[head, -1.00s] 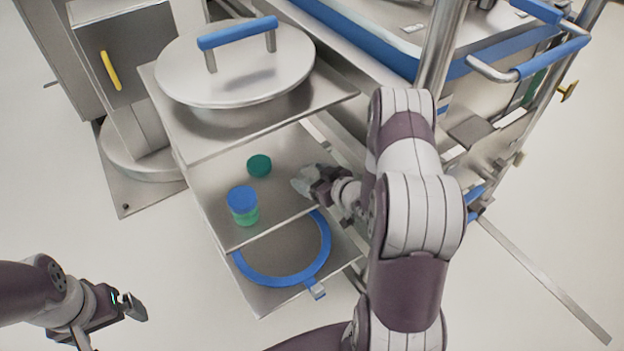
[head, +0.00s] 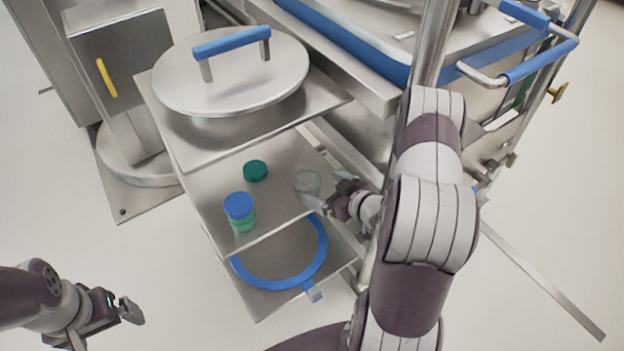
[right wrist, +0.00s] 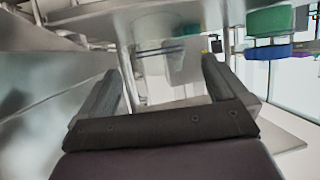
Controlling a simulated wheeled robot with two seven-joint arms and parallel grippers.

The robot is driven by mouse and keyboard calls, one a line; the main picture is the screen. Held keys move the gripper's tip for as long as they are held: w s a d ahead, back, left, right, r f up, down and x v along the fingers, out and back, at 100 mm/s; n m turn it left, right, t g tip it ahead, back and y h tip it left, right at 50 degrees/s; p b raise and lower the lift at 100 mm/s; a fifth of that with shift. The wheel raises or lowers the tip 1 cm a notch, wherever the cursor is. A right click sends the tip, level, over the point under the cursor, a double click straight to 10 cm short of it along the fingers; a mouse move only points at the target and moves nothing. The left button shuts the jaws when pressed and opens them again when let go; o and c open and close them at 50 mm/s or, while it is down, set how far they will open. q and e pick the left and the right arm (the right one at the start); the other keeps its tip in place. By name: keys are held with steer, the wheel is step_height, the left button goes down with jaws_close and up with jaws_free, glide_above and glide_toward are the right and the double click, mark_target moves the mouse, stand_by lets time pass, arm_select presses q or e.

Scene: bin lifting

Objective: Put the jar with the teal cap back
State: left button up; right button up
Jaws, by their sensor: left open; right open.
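A teal round cap (head: 255,171) shows on the middle shelf of the steel cart; I cannot tell whether a jar body is under it. A greenish jar with a blue cap (head: 239,208) stands nearer the shelf's front left. A clear, pale jar (head: 307,183) stands to the right, just off my right gripper (head: 328,194). That gripper is open and empty. In the right wrist view, which looks upside down, the clear jar (right wrist: 165,55) is beyond the two spread fingers, and the blue-capped jar (right wrist: 268,45) is at the right. My left gripper (head: 128,308) is open and empty, away from the cart.
The top shelf carries a round steel lid with a blue handle (head: 231,43) and overhangs the middle shelf (head: 275,218). A blue ring (head: 270,284) lies on the lower shelf. A steel frame and bin (head: 385,55) stand at the right.

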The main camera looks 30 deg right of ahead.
steer(key=s+a+r+m+g+h, duration=0.2)
steer(key=s+a+r+g+h, duration=0.1)
steer(key=s+a+r+g, duration=0.8)
steer(key=s+a, duration=0.2)
steer(key=shift+s+a+r+m+g+p, duration=0.3)
steer(key=shift+s+a+p, duration=0.05)
steer(key=shift+a, duration=0.05)
